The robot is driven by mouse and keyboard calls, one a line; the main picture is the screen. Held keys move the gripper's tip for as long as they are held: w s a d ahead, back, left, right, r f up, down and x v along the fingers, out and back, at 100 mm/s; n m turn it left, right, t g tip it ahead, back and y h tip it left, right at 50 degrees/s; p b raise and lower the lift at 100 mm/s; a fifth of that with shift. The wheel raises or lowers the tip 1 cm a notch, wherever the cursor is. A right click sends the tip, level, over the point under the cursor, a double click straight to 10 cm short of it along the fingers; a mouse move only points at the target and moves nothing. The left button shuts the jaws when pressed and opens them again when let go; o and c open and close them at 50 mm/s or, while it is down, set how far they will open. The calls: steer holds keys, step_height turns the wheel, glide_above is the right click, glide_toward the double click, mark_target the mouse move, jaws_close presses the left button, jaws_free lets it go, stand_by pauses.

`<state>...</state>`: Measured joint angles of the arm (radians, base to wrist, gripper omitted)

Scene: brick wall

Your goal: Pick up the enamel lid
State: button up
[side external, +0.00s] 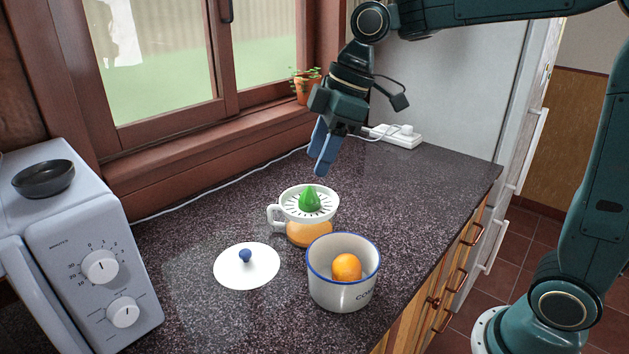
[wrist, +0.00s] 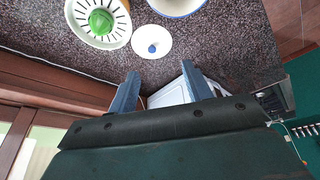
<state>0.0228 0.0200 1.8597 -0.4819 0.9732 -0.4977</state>
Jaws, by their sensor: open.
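The enamel lid (side external: 247,268) is a white disc with a blue knob, lying flat on the dark speckled countertop, left of the white pot. It also shows in the wrist view (wrist: 152,43), knob facing up, beyond the fingertips. My gripper (side external: 322,160) is in the air above the back of the counter, up and to the right of the lid and well apart from it. In the wrist view my gripper (wrist: 160,78) shows two blue fingers spread apart with nothing held between them.
A citrus juicer (side external: 309,205) with a green cone stands between my gripper and the lid. A blue-rimmed pot (side external: 345,293) holding an orange (side external: 347,267) stands right of the lid. A microwave (side external: 85,262) is at left, a power strip (side external: 394,136) behind. The counter's right part is clear.

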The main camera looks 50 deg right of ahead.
steer(key=w+a+f+n+g+y, duration=0.1)
steer(key=w+a+f+n+g, duration=0.1)
steer(key=w+f+n, duration=0.5)
steer(key=w+a+f, duration=0.1)
steer(key=w+f, duration=0.1)
steer(key=w, duration=0.3)
steer(key=shift+w+f+n+g+y, duration=0.25)
steer(key=shift+n+g+y, duration=0.05)
steer(key=shift+f, duration=0.1)
glide_above(245, 252)
steer(key=d, duration=0.3)
steer(key=shift+a+f, duration=0.2)
steer(key=shift+f, duration=3.7)
steer(key=shift+x, duration=2.6)
